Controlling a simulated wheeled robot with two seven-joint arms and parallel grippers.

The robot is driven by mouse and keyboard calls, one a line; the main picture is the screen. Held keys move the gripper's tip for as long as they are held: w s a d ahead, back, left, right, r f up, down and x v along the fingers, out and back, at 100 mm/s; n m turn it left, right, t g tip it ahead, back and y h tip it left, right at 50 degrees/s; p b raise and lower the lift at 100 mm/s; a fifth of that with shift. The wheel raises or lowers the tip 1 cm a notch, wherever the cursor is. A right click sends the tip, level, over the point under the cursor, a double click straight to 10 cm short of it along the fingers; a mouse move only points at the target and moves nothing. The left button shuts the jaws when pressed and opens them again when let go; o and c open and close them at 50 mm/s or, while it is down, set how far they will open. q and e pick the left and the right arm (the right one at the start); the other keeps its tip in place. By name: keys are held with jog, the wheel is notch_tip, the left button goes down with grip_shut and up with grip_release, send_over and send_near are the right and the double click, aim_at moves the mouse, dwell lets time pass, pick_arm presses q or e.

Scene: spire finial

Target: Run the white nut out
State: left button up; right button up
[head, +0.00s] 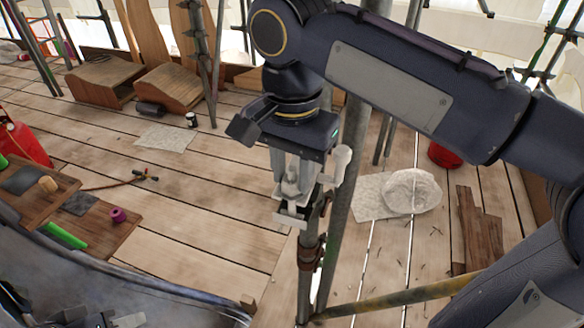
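My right gripper (291,212) hangs pointing down near the middle of the head view, in front of upright metal poles. A pale, roughly conical piece (292,182) shows between its light grey fingers; I cannot tell whether it is gripped or is the white nut. A white rounded knob with a short stem (341,160) shows just right of the fingers, beside the pole; whether it touches the gripper is unclear. Dark and light parts at the bottom left edge look like my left gripper (110,321), mostly cut off, its fingers not readable.
A pole (345,205) with rusty clamps (311,253) stands close to the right gripper. A yellowish pole (400,299) crosses low at right. A white bundle (411,191) lies on the plank floor. Boards with tools (105,232) are at left.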

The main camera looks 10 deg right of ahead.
jog(key=c, duration=0.3)
jog(key=shift+r, duration=0.1)
